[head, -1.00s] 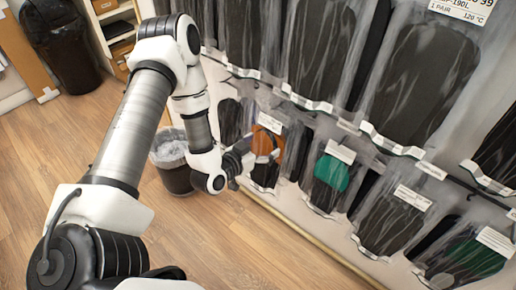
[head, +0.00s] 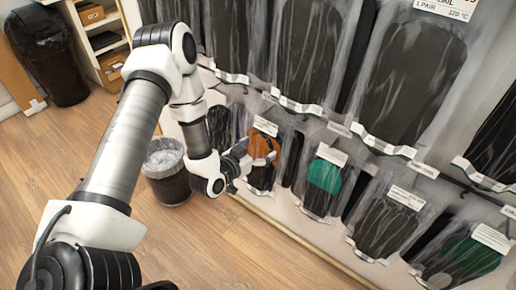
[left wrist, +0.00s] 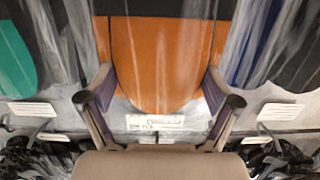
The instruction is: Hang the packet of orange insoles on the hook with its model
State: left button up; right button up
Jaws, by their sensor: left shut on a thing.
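The packet of orange insoles (head: 263,147) is a clear pouch with an orange and dark insole and a white label. It is in the lower row at the wall rack, left of the packet with the green insole (head: 324,174). My left gripper (head: 243,162) is at its left side, shut on it. In the left wrist view the orange packet (left wrist: 155,65) fills the middle between the two fingers of the left gripper (left wrist: 158,95), with its label below. The packet's hook is hidden, so I cannot tell whether it hangs on it. My right gripper is not in view.
Large grey-insole packets (head: 413,75) hang in the row above. Another dark packet (head: 385,222) hangs at the lower right. A waste bin (head: 167,185) stands on the floor left of the gripper. Open wooden floor lies in front of the rack.

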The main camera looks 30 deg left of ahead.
pick_arm(q)
jog(key=shift+f, duration=0.1)
dwell(0.3)
jog(key=o, duration=1.3)
jog(key=shift+s, duration=0.1)
jog(key=v, duration=1.2)
